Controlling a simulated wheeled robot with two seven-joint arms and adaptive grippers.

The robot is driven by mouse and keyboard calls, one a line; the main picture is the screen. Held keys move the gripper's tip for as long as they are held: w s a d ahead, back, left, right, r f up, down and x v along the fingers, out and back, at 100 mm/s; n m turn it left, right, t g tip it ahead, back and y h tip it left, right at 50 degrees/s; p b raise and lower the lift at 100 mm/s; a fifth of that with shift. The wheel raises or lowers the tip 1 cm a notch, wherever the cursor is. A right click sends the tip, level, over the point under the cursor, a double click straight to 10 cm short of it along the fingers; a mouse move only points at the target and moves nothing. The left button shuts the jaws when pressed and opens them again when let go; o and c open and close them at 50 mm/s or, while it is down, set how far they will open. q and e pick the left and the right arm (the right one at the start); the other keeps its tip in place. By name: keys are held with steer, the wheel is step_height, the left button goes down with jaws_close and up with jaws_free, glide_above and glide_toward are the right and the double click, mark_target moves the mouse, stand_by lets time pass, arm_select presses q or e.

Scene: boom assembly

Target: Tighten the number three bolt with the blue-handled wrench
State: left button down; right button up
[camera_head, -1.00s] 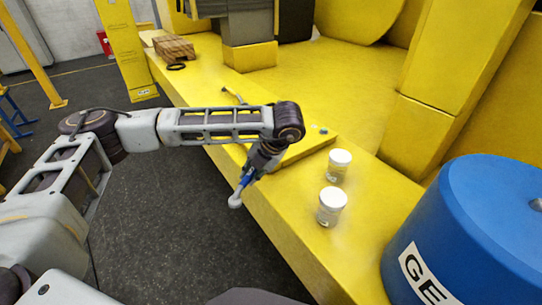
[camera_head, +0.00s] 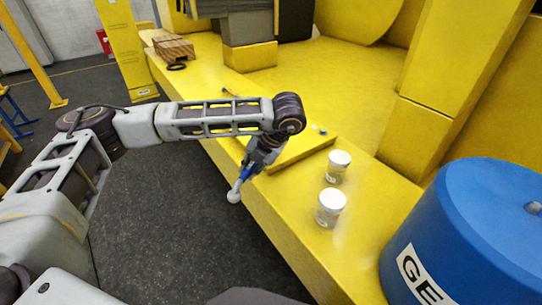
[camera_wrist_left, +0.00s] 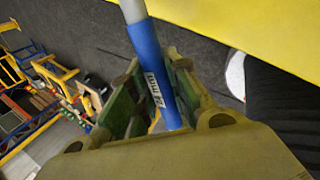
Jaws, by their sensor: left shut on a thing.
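The blue-handled wrench (camera_wrist_left: 150,65) is held in my left gripper (camera_wrist_left: 150,100), with a size label on the handle. In the head view the wrench (camera_head: 235,193) points down and left, its pale end just off the front edge of the yellow beam. My left gripper (camera_head: 250,167) is shut on the handle. A small bolt-like spot (camera_head: 323,132) shows on the raised yellow plate (camera_head: 305,148); I cannot tell if it is number three. My forearm hides part of the plate. My right gripper is not in view.
Two white-lidded jars (camera_head: 339,166) (camera_head: 331,207) stand on the yellow beam (camera_head: 280,205) right of my gripper. A large blue drum (camera_head: 470,240) is at the right. Dark floor (camera_head: 170,210) is open to the left.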

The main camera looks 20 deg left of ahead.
arm_select(q)
steer(key=shift+r, duration=0.65)
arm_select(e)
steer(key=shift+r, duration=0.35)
arm_select(q)
steer(key=c, duration=1.9)
jaws_free()
jaws_close()
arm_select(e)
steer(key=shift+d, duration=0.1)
